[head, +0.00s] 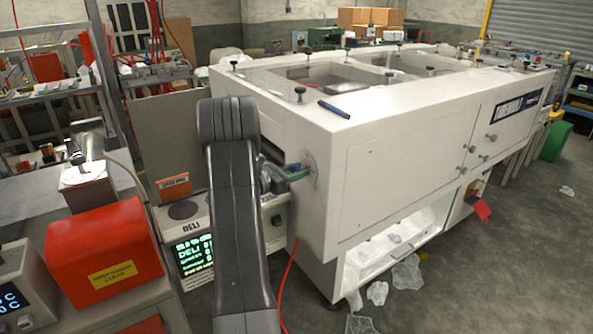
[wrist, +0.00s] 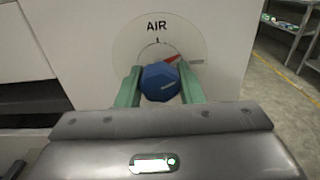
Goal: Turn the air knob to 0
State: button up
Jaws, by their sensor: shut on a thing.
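The blue air knob (wrist: 160,82) sits on a pale round dial plate (wrist: 128,42) lettered AIR, with a short dark tick under the word. A red pointer mark shows at the knob's upper right, and a pale line shows on its face. The two green fingers of my gripper (wrist: 159,86) are closed on the knob from left and right in the wrist view. In the head view my gripper (head: 298,173) reaches the near end face of the white machine (head: 400,165). The knob itself is hard to make out there. Its lower side is partly hidden by my gripper's body.
A scale-like box with a lit green display (head: 193,252) stands left of my arm. An orange-red box (head: 103,257) is on the left bench. A red hose (head: 288,275) hangs below the gripper. Clear plastic film (head: 406,272) lies on the floor.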

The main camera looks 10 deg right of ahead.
jog(key=n+p, duration=0.2)
jog(key=n, duration=0.4)
jog(key=shift+r+n+p, duration=0.15)
jog(key=shift+n+p, duration=0.15)
jog(key=shift+p, duration=0.05)
jog(key=n+p, duration=0.1)
jog(key=n, duration=0.2)
jog(key=shift+p, duration=0.4)
jog(key=shift+n+p, duration=0.7)
jog(key=shift+n, duration=0.9)
jog(key=o, duration=1)
jog(key=shift+c, duration=0.2)
jog(key=shift+a, duration=0.1)
jog(key=b+v, duration=0.2)
jog(key=v, duration=1.1)
jog(key=shift+s+a+b, duration=0.15)
jog(key=shift+a+b, duration=0.15)
jog(key=shift+b, duration=0.1)
